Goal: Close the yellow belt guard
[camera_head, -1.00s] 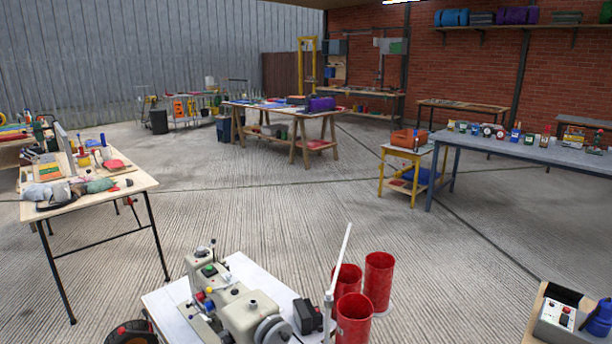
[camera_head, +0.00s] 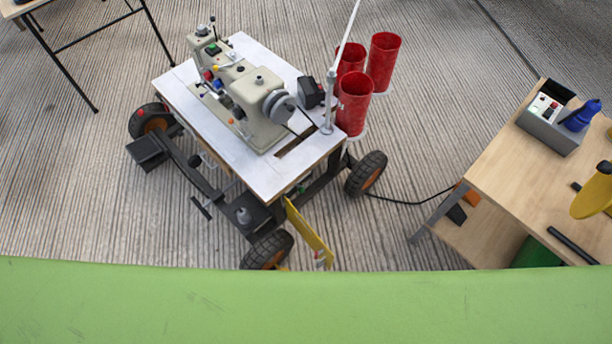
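The yellow belt guard (camera_head: 309,232) is a narrow yellow panel at the near right end of the sewing machine cart, below the white tabletop (camera_head: 225,130). It sticks out from the cart at an angle, toward the lower right, and stands open. Its lower end is close to the green edge in front of me. The cream sewing machine (camera_head: 245,95) sits on the tabletop, with its handwheel (camera_head: 279,106) toward the right. Neither of my grippers is in view.
A green surface (camera_head: 300,305) spans the bottom of the view. The cart has black wheels (camera_head: 267,250). Several red thread cones (camera_head: 355,103) stand at its right. A wooden table (camera_head: 530,170) with a grey box stands at right, and a cable (camera_head: 410,202) runs between them.

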